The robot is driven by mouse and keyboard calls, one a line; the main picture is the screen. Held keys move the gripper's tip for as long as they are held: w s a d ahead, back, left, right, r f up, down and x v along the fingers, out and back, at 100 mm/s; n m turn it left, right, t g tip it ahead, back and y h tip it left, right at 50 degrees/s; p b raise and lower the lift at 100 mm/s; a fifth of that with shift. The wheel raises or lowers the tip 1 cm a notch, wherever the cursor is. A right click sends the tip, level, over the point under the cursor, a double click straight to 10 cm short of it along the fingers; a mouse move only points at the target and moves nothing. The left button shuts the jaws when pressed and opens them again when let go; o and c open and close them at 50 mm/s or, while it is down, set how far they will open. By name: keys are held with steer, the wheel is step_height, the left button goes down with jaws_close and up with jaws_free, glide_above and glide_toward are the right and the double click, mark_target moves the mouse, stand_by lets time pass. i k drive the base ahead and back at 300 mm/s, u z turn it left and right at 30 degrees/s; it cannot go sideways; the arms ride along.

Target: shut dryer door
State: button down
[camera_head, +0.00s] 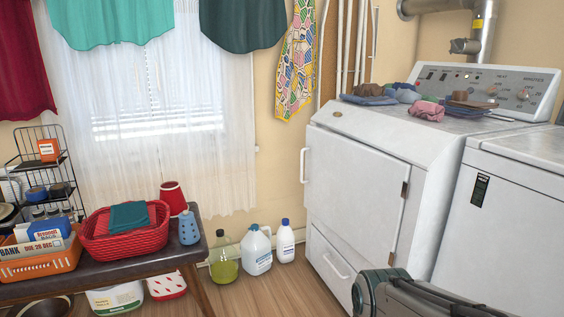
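The white dryer (432,150) stands at the right with its front turned toward the left of the view. Its dryer door (352,187) is a white panel with a handle (304,165) on the left edge and dark hinges (404,189) on the right edge. The door lies flush or nearly flush with the front; I cannot tell whether a small gap stands at the handle side. My gripper is not in view, and nothing is seen touching the door.
Folded clothes (426,110) lie on top of the dryer. A second white machine (510,215) stands to its right. Bottles, including a white jug (257,250), stand on the floor left of the dryer. A dark bench (130,262) holds a red basket (105,240). Some wooden floor (280,290) is clear.

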mark_target(354, 188)
steer(key=u, duration=0.7)
steer(key=i, duration=1.95)
steer(key=z, duration=0.7)
